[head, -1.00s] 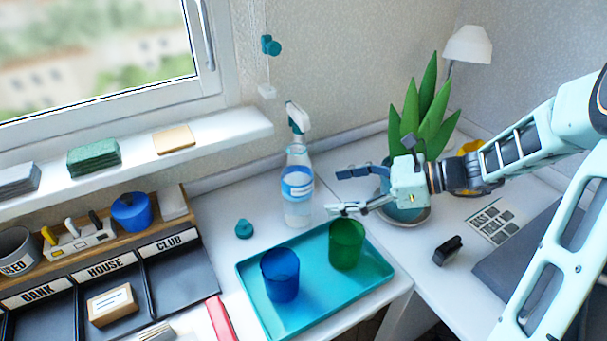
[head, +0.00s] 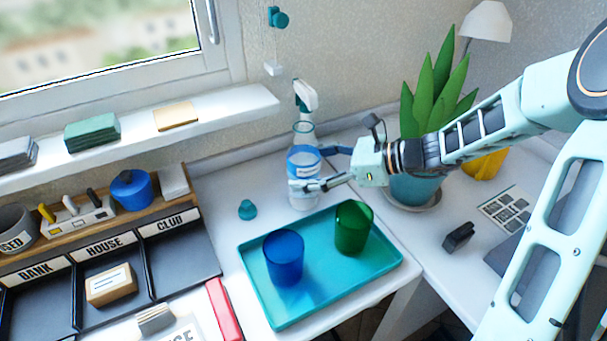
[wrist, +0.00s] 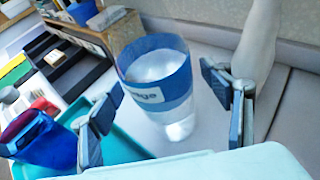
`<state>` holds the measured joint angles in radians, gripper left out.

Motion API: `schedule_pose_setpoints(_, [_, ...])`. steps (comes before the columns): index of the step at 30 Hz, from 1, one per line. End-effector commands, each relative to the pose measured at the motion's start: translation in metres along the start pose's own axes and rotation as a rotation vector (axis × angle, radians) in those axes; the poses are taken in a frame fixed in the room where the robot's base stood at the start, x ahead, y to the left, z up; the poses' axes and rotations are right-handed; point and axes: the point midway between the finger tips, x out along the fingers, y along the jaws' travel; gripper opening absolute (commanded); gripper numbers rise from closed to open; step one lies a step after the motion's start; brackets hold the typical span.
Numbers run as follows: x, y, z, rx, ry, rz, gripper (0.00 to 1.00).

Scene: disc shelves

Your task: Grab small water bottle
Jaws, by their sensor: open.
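A clear bottle with a blue label (head: 304,160) stands upright on the white counter, behind the teal tray. A white and green spray head (head: 305,96) shows above it; I cannot tell if it belongs to this bottle. My gripper (head: 318,168) is open and level at label height, its fingers pointing left at the bottle. In the wrist view the bottle (wrist: 160,85) stands between the spread fingers (wrist: 168,105), with gaps to both sides. The near finger hides part of the bottle's lower half in the head view.
The teal tray (head: 255,290) holds a blue cup (head: 284,258) and a green cup (head: 354,228), just in front of the bottle. A small teal object (head: 247,210) lies left. A potted plant (head: 415,185) stands right, close to my arm. The wall and sill (head: 235,108) are behind.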

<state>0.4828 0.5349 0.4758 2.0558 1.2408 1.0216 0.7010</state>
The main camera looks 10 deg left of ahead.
Motion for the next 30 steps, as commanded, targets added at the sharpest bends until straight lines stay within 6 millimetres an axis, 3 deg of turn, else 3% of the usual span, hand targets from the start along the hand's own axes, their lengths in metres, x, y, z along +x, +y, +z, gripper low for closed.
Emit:
schedule_pose_setpoints(3, [0.0118,-0.0001,-0.0014,0.0,0.001,0.0,0.72])
schedule_pose_setpoints(9, [0.0118,-0.0003,-0.0002,0.0,0.001,-0.001,0.72])
schedule_pose_setpoints(26, [0.0115,-0.0002,-0.0004,0.0,0.001,-0.001,0.1])
schedule_pose_setpoints(30, [0.0114,-0.0003,0.0008,-0.001,-0.001,-0.001,0.08])
